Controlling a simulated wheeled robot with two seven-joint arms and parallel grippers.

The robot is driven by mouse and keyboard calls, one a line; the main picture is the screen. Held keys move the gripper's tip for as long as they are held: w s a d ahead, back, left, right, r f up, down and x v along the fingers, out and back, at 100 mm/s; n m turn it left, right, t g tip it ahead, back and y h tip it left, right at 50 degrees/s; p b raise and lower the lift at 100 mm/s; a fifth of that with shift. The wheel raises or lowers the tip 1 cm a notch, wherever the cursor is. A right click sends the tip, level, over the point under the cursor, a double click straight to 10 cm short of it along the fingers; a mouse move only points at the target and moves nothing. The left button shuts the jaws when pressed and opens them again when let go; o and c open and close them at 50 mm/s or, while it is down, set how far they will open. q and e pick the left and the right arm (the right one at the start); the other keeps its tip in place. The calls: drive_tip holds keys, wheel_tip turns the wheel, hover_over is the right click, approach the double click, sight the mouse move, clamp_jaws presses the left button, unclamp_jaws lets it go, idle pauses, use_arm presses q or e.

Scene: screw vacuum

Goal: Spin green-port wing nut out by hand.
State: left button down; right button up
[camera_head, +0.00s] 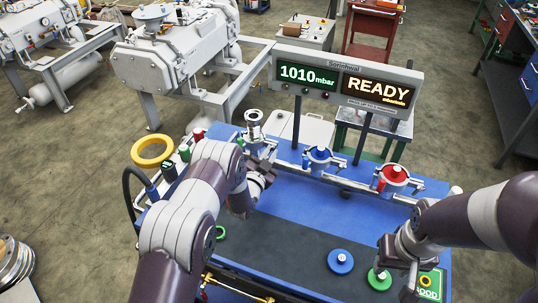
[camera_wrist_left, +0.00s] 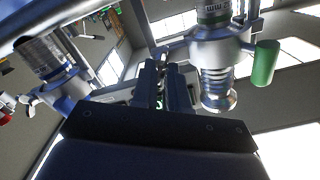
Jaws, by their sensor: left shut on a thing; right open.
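The green port's metal fitting (camera_head: 254,124) stands at the back left of the blue bench. It also shows in the left wrist view (camera_wrist_left: 217,70), with a clamp around it and a green handle (camera_wrist_left: 265,62) on its right side. My left gripper (camera_head: 266,170) is beside this clamp. In the left wrist view its two dark fingers (camera_wrist_left: 166,82) are close together, shut on the wing nut at the clamp's left side. The nut is mostly hidden between them. My right gripper (camera_head: 402,282) is open over the bench's front right, partly hidden by its own arm.
The blue port (camera_head: 319,157) and red port (camera_head: 395,175) stand along the bench's back. A display (camera_head: 345,80) reads 1010 mbar and READY. A yellow ring (camera_head: 153,152) is at the left.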

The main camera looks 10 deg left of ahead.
use_arm(q)
drive_tip(key=shift+w+a+n+b, duration=0.1)
drive_tip(key=shift+a+n+b, duration=0.1)
drive_tip(key=shift+n+b, duration=4.5)
drive_tip(key=shift+a+n+b, duration=0.15)
drive_tip(key=shift+n+b, duration=1.75)
drive_tip(key=shift+n, duration=5.5)
drive_tip(key=shift+r, duration=0.1)
drive_tip(key=c, duration=1.3)
unclamp_jaws()
